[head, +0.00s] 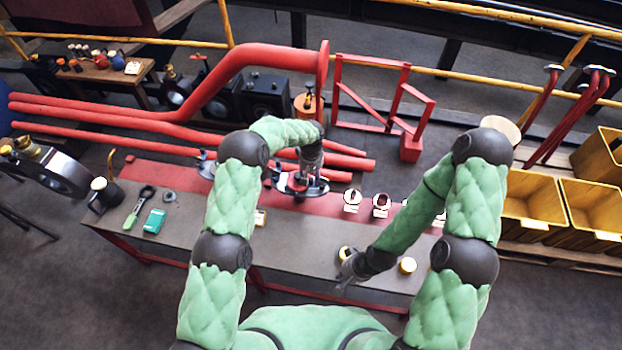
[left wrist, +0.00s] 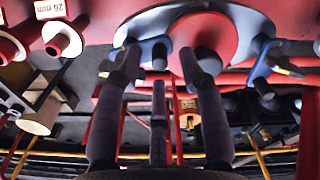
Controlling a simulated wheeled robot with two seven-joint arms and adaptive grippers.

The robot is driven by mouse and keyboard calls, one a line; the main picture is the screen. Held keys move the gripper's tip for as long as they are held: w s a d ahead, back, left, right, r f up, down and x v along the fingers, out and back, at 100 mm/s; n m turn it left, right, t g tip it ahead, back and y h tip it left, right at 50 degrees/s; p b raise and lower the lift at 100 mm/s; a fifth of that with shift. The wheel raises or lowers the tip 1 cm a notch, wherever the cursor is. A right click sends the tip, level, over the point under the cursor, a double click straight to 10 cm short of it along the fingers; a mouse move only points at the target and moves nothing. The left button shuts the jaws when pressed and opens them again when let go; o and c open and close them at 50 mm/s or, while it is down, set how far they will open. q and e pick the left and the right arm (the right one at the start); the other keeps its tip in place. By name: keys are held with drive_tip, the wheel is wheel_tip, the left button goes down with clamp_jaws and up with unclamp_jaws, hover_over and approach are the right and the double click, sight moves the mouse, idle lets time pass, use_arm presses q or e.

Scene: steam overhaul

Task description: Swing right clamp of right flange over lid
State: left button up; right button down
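The right flange with its round lid (head: 295,186) stands at the back edge of the bench, partly hidden by my left gripper (head: 311,178). In the left wrist view the lid (left wrist: 204,34) is a pale grey and red disc with a blue-grey clamp on each side. The right clamp (left wrist: 153,46) shows at picture left there, between the fingertips of my left gripper (left wrist: 163,66). The fingers are spread and I see no firm grip; contact is unclear. The other clamp (left wrist: 264,62) stands at picture right. My right gripper (head: 350,272) is low over the bench front; its fingers are too small to read.
The left flange (head: 207,166) stands farther left on the bench (head: 290,245). White tagged parts (head: 351,199) stand right of the right flange. Red pipes (head: 180,120) run behind. A green tool (head: 135,215) and teal box (head: 154,220) lie at left. Yellow bins (head: 530,207) stand at right.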

use_arm(q)
drive_tip(key=shift+f, duration=0.75)
drive_tip(key=shift+c, duration=0.3)
clamp_jaws()
drive_tip(key=shift+f+b, duration=0.1)
drive_tip(key=shift+b, duration=0.2)
drive_tip(key=shift+w+m+b, duration=0.35)
drive_tip(key=shift+m+b, duration=0.45)
drive_tip(key=shift+w+d+m+b, duration=0.1)
drive_tip(key=shift+w+m+b, duration=0.2)
drive_tip(key=shift+m+b, duration=0.45)
drive_tip(key=shift+o, duration=0.3)
unclamp_jaws()
